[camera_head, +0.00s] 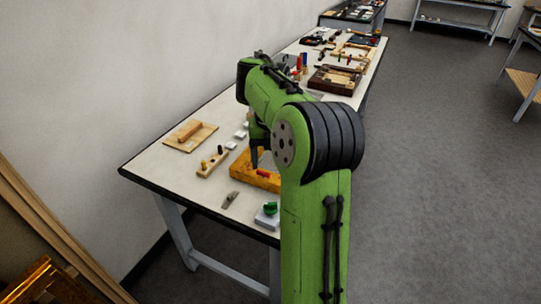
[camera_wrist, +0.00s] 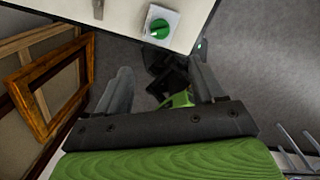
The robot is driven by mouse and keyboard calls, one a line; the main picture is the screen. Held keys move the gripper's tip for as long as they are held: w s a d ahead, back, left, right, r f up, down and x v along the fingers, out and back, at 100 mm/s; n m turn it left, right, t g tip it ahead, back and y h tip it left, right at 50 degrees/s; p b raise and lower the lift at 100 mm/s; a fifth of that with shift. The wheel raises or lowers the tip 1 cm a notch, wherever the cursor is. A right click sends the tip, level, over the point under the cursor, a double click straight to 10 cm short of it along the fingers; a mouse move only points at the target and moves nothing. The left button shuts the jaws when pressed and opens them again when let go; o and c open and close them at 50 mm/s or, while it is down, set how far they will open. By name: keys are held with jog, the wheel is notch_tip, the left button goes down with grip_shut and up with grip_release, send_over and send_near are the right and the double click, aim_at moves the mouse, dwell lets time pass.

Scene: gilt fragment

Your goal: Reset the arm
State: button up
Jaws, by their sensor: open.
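My green arm reaches up and over the near end of a long white table (camera_head: 160,168) in the head view. My gripper (camera_head: 256,160) hangs over the table beside the orange-yellow tray, partly hidden by my arm. In the wrist view my gripper (camera_wrist: 160,88) shows two grey fingers spread well apart, with nothing between them but floor and parts of my own body. It is open and empty.
An orange-yellow tray (camera_head: 241,174) with a red piece, a wooden peg block (camera_head: 212,163), a board (camera_head: 190,136) and a green knob on a white base (camera_head: 268,215) lie on the table. The knob also shows in the wrist view (camera_wrist: 160,27). Gilt frames (camera_wrist: 35,95) lean left. Floor (camera_head: 440,180) is clear right.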

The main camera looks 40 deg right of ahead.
dwell(0.3)
jog(key=s+a+r+n+t+h, duration=0.1)
jog(key=s+a+r+n+h, duration=0.15)
jog(key=a+n, duration=0.55)
jog(key=s+a+r+n+t+h, duration=0.1)
jog(key=s+a+r+n, duration=0.3)
jog(key=n, duration=0.8)
jog(key=s+a+f+n+t+y, duration=0.1)
jog(key=s+a+n, duration=0.3)
jog(key=n, duration=0.8)
jog(key=s+a+f+n+t+y, duration=0.2)
jog(key=s+a+f+n, duration=0.2)
jog(key=a+n, duration=0.3)
jog(key=s+n, duration=0.1)
jog(key=n, duration=0.4)
jog(key=shift+s+a+t, duration=0.2)
jog(key=shift+a+t, duration=0.1)
jog(key=shift+y, duration=0.25)
